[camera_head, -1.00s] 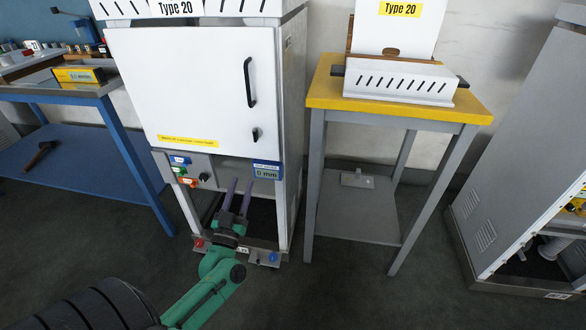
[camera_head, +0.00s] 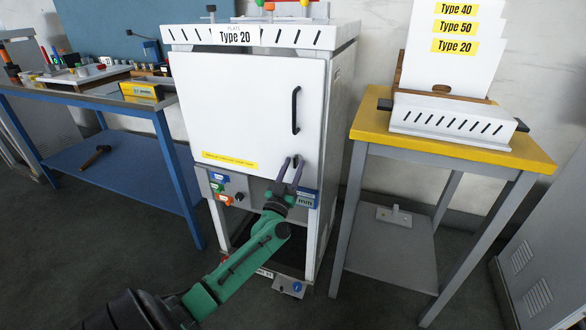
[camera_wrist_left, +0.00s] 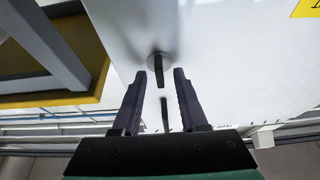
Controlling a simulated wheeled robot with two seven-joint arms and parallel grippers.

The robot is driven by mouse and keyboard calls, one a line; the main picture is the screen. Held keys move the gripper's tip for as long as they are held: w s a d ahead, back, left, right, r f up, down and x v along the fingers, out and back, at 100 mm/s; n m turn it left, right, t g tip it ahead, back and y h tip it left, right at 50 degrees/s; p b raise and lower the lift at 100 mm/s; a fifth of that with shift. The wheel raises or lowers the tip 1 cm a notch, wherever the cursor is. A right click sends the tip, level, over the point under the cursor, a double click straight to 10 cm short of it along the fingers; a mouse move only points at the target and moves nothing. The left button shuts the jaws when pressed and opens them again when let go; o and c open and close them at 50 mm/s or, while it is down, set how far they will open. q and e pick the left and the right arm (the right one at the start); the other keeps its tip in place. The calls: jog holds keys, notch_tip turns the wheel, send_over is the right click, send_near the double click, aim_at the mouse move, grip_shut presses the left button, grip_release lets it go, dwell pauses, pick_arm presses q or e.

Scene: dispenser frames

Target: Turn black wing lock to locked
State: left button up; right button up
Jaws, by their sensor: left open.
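The black wing lock (camera_head: 296,160) sits low on the right side of the white cabinet door (camera_head: 245,105), below the long black handle (camera_head: 295,110). My left gripper (camera_head: 291,161) is open, with its two purple-grey fingers pointing at the lock and partly covering it in the head view. In the left wrist view the wing lock (camera_wrist_left: 159,66) stands on a round base. Its wing runs roughly up and down the picture, just ahead of the open fingertips (camera_wrist_left: 160,74) and between their lines. I cannot tell whether a finger touches it. My right gripper is not in view.
Below the door are coloured buttons, a black knob (camera_head: 239,197) and a display (camera_head: 307,198). A yellow-topped table (camera_head: 520,160) stands close on the right. A blue workbench (camera_head: 75,100) stands on the left.

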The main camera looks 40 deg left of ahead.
pick_arm(q)
grip_shut()
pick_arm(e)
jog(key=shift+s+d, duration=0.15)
